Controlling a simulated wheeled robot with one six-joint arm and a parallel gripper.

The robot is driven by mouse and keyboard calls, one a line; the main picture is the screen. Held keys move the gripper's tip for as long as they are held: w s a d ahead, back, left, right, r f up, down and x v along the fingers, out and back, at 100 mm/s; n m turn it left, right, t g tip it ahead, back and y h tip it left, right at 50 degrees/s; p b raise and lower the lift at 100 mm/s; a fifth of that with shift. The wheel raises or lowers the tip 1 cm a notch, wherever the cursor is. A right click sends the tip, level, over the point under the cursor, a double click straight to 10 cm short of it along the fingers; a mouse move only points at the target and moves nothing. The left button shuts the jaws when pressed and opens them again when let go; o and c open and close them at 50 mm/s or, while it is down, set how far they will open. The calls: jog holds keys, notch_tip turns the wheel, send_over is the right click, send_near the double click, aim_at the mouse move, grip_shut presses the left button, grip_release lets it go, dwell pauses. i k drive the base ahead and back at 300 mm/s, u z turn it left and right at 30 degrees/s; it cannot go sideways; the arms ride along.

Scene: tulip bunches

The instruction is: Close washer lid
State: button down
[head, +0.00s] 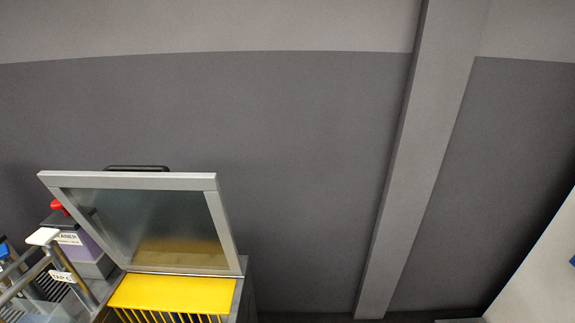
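The washer lid (228,222) is a light grey frame around a translucent panel, with a dark handle (138,168) on its top edge. It stands raised, leaning back, at the lower left of the head view. Below it is the washer (249,292), a metal box cut off by the bottom edge of the picture. A yellow slatted rack (172,292) shows in its opening. My gripper is not in view.
To the left of the washer are a labelled container with a red top (60,207), a white-tipped metal rail (42,237) and a tag. A grey pillar (420,160) stands against the grey wall (290,150). A white surface (545,270) is at the lower right.

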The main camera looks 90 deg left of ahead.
aim_at(125, 177)
jog(key=i, duration=0.35)
jog(key=u, duration=2.2)
jog(key=i, duration=1.6)
jog(key=u, duration=1.6)
